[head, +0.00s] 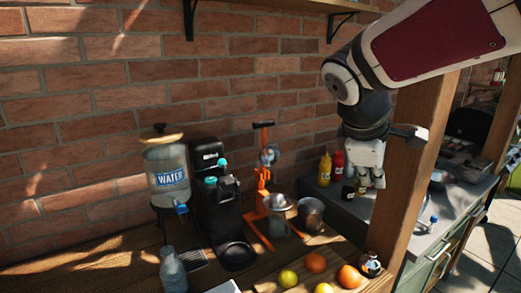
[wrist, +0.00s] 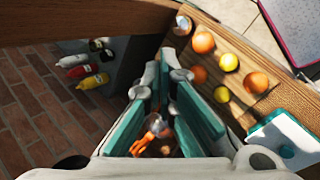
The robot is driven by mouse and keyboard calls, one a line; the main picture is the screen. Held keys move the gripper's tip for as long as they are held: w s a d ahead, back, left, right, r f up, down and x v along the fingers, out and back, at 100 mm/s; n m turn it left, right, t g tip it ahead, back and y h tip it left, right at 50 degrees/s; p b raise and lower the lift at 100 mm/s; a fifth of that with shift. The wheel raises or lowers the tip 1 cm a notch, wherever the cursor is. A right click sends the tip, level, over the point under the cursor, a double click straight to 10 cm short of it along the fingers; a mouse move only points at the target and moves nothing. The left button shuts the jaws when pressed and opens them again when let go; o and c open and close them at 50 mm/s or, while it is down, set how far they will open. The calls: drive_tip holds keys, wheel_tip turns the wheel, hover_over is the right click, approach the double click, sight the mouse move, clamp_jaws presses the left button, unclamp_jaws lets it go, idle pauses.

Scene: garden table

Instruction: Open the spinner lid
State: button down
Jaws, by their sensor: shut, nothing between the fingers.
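I cannot pick out a spinner or its lid with certainty in either view. A water dispenser (head: 168,178) with a tan, dark-knobbed lid (head: 160,135) stands at the left in the head view, its lid resting on top. My gripper (head: 363,190) hangs from the raised arm at the right, beside the wooden post and well away from the dispenser. In the wrist view my gripper (wrist: 162,72) shows its teal-padded fingers drawn together at the tips, shut and empty. The fingers hide part of the counter below.
A black machine (head: 217,195), an orange press (head: 264,160) and a metal pot (head: 310,213) stand along the brick wall. Several fruits lie on a wooden board (wrist: 222,75). The wooden post (head: 402,200) is close to my arm. Sauce bottles (head: 325,168) stand behind my gripper.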

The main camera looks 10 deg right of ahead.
drive_tip(key=w+d+f+n+h, duration=0.3)
drive_tip(key=w+d+n, duration=0.25)
drive_tip(key=w, duration=0.45)
drive_tip(key=w+d+f+n+h, duration=0.2)
drive_tip(key=w+d+n, duration=0.2)
drive_tip(key=w+n, duration=0.5)
drive_tip(key=w+d+f+m+p, duration=0.1)
drive_tip(key=w+d+f, duration=0.1)
drive_tip(key=d, duration=0.3)
drive_tip(key=w+d+f+m+p, duration=0.1)
drive_tip(key=w+d+f, duration=0.1)
drive_tip(key=d, duration=0.4)
drive_tip(key=shift+w+f, duration=0.4)
drive_tip(key=shift+w, duration=0.35)
drive_tip(key=shift+m, duration=0.25)
